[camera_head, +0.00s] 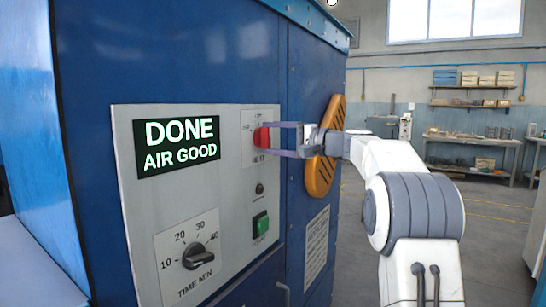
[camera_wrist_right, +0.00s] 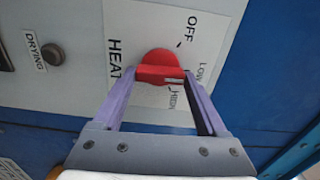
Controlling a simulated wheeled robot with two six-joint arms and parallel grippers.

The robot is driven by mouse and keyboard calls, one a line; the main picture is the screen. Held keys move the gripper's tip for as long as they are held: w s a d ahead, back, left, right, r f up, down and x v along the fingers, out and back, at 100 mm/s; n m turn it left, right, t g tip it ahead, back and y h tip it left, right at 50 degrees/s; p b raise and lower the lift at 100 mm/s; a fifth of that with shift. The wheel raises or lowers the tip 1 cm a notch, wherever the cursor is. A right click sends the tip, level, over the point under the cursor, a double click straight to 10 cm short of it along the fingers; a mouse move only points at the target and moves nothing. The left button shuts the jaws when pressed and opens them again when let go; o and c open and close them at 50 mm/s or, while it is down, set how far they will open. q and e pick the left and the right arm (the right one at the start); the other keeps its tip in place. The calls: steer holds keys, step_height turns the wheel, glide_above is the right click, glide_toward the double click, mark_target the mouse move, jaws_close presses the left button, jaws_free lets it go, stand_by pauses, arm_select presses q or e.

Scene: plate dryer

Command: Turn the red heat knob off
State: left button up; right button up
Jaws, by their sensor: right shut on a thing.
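The red heat knob (camera_head: 262,138) is on the grey control panel of the blue dryer. My right gripper (camera_head: 270,138) reaches it from the right, with its two purple fingers on either side of the knob. In the right wrist view the gripper (camera_wrist_right: 160,76) is shut on the knob's red grip bar (camera_wrist_right: 155,74). A finger partly covers the labels there, so the exact setting is unclear. My left gripper is not in view.
The display (camera_head: 178,147) reads DONE, AIR GOOD. Below are a black time knob (camera_head: 198,257), a green switch (camera_head: 260,224) and a small dark lamp (camera_head: 259,189). An orange handle (camera_head: 326,150) stands out beside my right wrist. Open floor lies to the right.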

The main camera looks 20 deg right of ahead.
steer(key=n+b, duration=0.2)
steer(key=n, duration=0.1)
steer(key=shift+f+b, duration=0.3)
steer(key=shift+b, duration=0.05)
steer(key=n+b, duration=0.2)
steer(key=shift+n, duration=0.4)
steer(key=n+b, duration=0.1)
steer(key=n, duration=0.1)
steer(key=shift+r+n, duration=0.15)
steer(key=shift+n, duration=0.15)
steer(key=shift+a+r+n+b, duration=0.15)
steer(key=shift+n+b, duration=0.65)
steer(key=shift+n, duration=0.7)
steer(key=o, duration=1.3)
steer(key=shift+r, duration=0.1)
